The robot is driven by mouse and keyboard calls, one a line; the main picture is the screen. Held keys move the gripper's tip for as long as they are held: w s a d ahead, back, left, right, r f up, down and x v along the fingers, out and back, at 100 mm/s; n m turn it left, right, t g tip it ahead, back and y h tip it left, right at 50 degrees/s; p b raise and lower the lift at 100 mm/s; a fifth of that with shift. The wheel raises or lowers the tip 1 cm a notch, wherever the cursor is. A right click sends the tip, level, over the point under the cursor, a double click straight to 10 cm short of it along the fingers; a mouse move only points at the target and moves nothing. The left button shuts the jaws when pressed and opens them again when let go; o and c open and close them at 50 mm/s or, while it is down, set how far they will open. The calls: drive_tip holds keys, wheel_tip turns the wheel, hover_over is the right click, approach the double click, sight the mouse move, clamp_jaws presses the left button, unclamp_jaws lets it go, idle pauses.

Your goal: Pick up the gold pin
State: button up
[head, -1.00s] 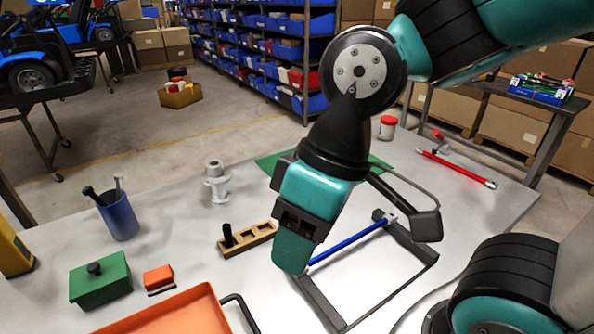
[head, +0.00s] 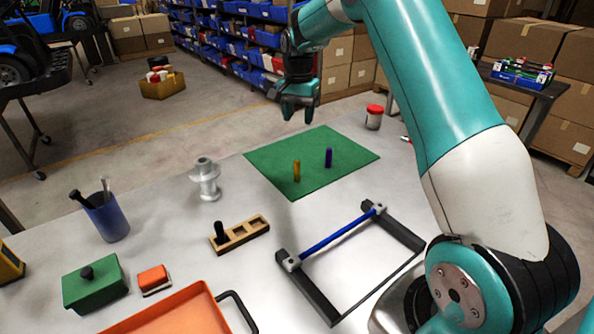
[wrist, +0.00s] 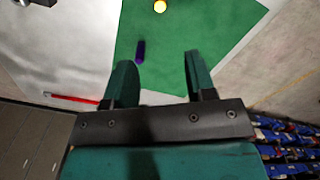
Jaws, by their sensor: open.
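The gold pin (head: 296,171) stands upright on the green mat (head: 340,148), near the mat's left side. In the wrist view the gold pin (wrist: 160,6) shows end-on at the top edge, beyond the fingertips. A dark blue-purple pin (head: 329,157) stands on the mat to the right of the gold one; in the wrist view it is the purple pin (wrist: 140,51), close to the left fingertip. My gripper (head: 298,116) is open and empty, pointing down above the mat's far edge, apart from both pins. It also shows in the wrist view (wrist: 158,62).
A blue-handled dark frame (head: 338,232) lies in front of the mat. A wooden block with slots and a black peg (head: 255,226), a grey spool (head: 205,180) and a red-lidded jar (head: 374,117) stand around. The mat around the pins is clear.

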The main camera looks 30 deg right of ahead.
sight(297, 162)
wheel_tip(297, 162, down, 12)
drive_tip(key=shift+a+r+p, duration=0.1)
drive_tip(key=shift+r+p, duration=0.1)
drive_tip(key=shift+p, duration=1.05)
drive_tip(key=shift+a+f+p, duration=0.2)
drive_tip(key=shift+f+p, duration=0.9)
drive_tip(key=shift+f, duration=1.55)
drive_tip(key=shift+s, duration=0.1)
clamp_jaws()
